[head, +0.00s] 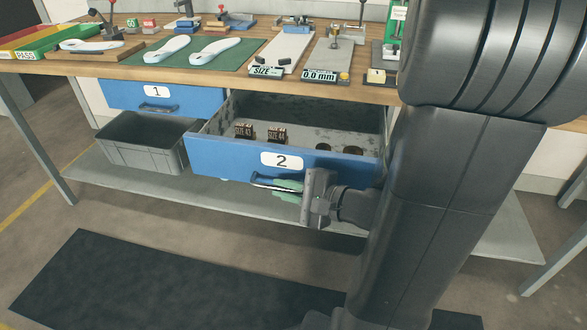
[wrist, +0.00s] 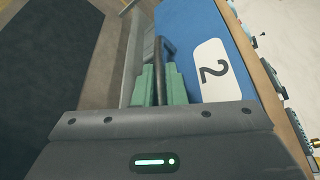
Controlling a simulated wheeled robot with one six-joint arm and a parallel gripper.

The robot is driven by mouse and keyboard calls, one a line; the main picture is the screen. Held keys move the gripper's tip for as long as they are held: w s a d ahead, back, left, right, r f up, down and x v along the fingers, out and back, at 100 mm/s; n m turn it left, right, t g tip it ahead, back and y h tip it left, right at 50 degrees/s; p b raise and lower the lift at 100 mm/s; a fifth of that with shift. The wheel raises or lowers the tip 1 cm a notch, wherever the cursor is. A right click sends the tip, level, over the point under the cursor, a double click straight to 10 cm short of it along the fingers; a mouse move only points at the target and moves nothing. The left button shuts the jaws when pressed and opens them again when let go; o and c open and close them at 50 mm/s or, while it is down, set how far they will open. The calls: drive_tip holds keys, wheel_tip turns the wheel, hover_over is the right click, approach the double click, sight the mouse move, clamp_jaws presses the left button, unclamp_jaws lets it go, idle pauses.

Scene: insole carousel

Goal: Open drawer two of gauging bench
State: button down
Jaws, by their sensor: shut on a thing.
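Drawer two (head: 230,165) of the gauging bench (head: 130,75) has a blue front with a white label "2" and stands pulled well out, its grey inside showing. Part of the handle is hidden by my gripper.
Drawer one (head: 160,97) is shut at the left. A grey bin (head: 140,143) stands on the lower shelf (head: 225,198) beneath it. Insoles (head: 215,50) and gauges lie on the bench top. A dark mat (head: 150,285) covers the floor in front.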

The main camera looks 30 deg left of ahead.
drive_tip(key=s+d, duration=0.2)
drive_tip(key=s, duration=0.6)
drive_tip(key=c, duration=1.5)
unclamp_jaws()
